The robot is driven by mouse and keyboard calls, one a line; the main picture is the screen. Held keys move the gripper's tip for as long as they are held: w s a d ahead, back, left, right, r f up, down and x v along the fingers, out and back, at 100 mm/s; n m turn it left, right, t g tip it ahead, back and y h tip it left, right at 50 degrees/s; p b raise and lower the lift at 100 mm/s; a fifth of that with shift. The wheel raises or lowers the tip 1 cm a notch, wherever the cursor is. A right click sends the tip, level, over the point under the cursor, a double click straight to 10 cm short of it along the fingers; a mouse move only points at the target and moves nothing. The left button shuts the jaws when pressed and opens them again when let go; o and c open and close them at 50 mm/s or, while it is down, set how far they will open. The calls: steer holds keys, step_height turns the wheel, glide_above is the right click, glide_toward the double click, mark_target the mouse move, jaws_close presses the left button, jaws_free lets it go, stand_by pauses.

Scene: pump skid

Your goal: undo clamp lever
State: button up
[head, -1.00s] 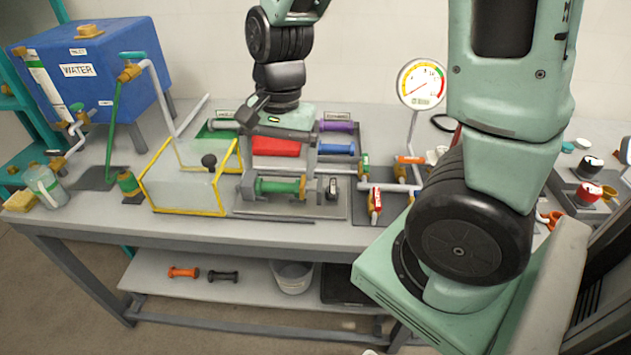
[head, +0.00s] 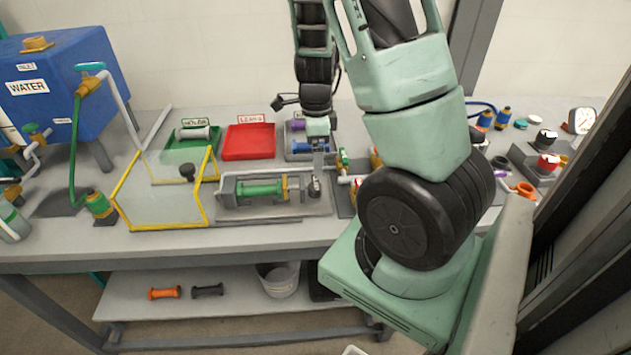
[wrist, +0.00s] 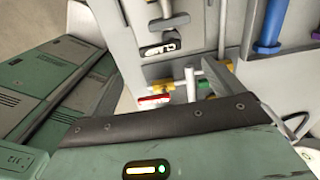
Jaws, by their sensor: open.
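The clamp fixture (head: 228,192) sits on a grey plate on the bench, with a green spool (head: 262,189) lying in it. A short dark lever with a white label (wrist: 160,48) shows near the top of the wrist view, beside the fixture's end; I take it as the clamp lever. In the head view my gripper (head: 317,180) points down over the right end of the fixture and largely hides the lever. Whether a finger touches the lever I cannot tell.
A yellow-framed clear guard (head: 160,195) stands left of the fixture. Behind are a green tray (head: 192,140), a red tray (head: 248,142) and a grey tray with a blue spool (wrist: 268,25). Pipework with a red-handled valve (wrist: 155,101) is close to the gripper.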

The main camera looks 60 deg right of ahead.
mark_target(316, 183)
step_height(316, 183, down, 9)
steer(key=shift+r+b, duration=0.1)
steer(key=shift+b, duration=0.6)
steer(key=c, duration=1)
